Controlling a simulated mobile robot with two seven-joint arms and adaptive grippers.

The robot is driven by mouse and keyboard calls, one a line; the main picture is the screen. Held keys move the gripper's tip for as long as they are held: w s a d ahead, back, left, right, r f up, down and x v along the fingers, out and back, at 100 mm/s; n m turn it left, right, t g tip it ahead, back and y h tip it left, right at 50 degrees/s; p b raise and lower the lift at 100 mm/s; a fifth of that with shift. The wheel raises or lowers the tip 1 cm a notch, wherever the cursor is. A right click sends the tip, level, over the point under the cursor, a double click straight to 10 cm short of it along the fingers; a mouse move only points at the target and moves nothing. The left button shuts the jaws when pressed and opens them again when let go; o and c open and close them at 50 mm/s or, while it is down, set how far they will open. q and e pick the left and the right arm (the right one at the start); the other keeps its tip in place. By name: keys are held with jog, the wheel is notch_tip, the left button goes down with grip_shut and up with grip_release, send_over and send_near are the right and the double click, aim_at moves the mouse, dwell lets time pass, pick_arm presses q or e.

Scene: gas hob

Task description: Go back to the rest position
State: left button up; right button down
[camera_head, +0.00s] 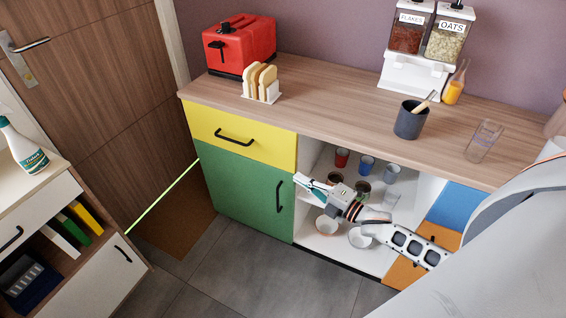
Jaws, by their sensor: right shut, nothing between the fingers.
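My right gripper (312,184) is in front of the open shelf of the counter, near the upper right edge of the green cabinet door (240,197). It is shut and holds nothing. Its arm comes in from the right across the open compartment and the orange panel. My left gripper is not in the picture.
The wooden counter (330,105) carries a red toaster (240,45), a toast rack (261,84), cereal dispensers (425,40), a dark cup (411,120) and a glass (483,142). Cups and bowls fill the open shelf. Grey floor (230,265) lies clear in front.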

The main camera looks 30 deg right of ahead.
jog(key=s+a+f+m+g+h, duration=0.1)
jog(key=s+a+f+m+g, duration=0.1)
jog(key=s+m, duration=0.4)
jog(key=s+a+f+m+g+h+p, duration=0.1)
jog(key=s+a+f+m+g, duration=0.1)
jog(key=s+a+f+m, duration=0.3)
jog(key=s+a+f+m+g+h+p, duration=0.1)
jog(key=s+a+f+m+g+h, duration=0.1)
jog(key=s+a+m, duration=0.5)
jog(key=s+f, duration=0.1)
jog(key=s, duration=0.4)
jog(key=shift+s+a+f, duration=0.15)
jog(key=shift+f, duration=0.1)
